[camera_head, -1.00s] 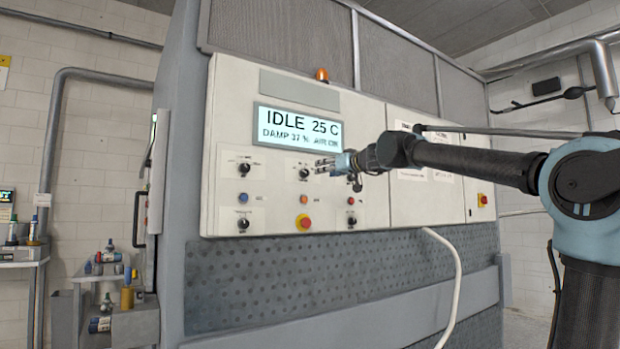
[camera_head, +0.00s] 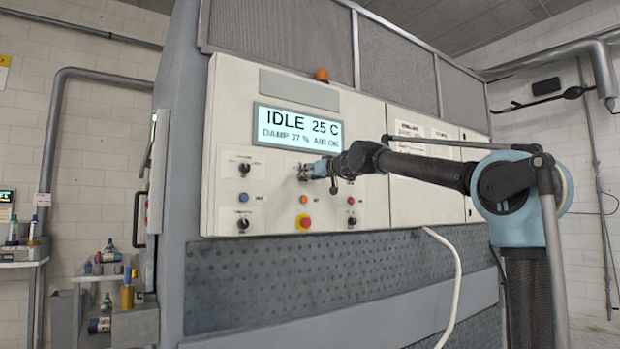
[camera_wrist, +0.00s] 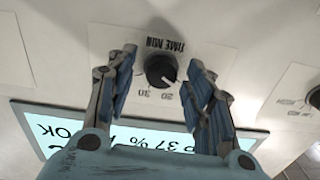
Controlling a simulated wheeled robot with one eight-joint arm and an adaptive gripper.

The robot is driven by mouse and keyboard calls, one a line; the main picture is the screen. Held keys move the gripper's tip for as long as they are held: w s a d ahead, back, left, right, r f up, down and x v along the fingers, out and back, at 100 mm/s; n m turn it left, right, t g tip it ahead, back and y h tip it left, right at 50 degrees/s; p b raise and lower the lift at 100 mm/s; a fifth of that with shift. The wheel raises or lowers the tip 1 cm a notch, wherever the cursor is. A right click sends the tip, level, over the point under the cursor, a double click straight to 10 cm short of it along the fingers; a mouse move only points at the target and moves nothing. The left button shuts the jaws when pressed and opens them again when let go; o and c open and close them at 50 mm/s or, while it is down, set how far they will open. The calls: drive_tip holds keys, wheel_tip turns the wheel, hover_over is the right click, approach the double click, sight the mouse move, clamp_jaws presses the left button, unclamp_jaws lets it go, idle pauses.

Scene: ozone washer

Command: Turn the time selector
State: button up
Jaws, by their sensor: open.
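The time selector (camera_wrist: 160,70) is a round black knob on a white label plate with upside-down "TIME MIN" lettering and numbers in the wrist view. A small pale mark shows on the knob's lower right edge. My gripper (camera_wrist: 161,60) is open, with one blue-padded finger on each side of the knob and a visible gap on both sides. In the head view my gripper (camera_head: 307,171) is at the panel's upper middle knob and largely hides it.
The lit display (camera_head: 298,127) reads IDLE 25 C above the knobs. Another black knob (camera_head: 244,169) sits to the left. A red emergency button (camera_head: 304,221) and an orange button (camera_head: 304,199) lie below. A white hose (camera_head: 452,262) hangs at the lower right.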

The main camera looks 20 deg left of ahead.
drive_tip(key=c, duration=1.1)
drive_tip(key=m, duration=2.4)
idle(0.3)
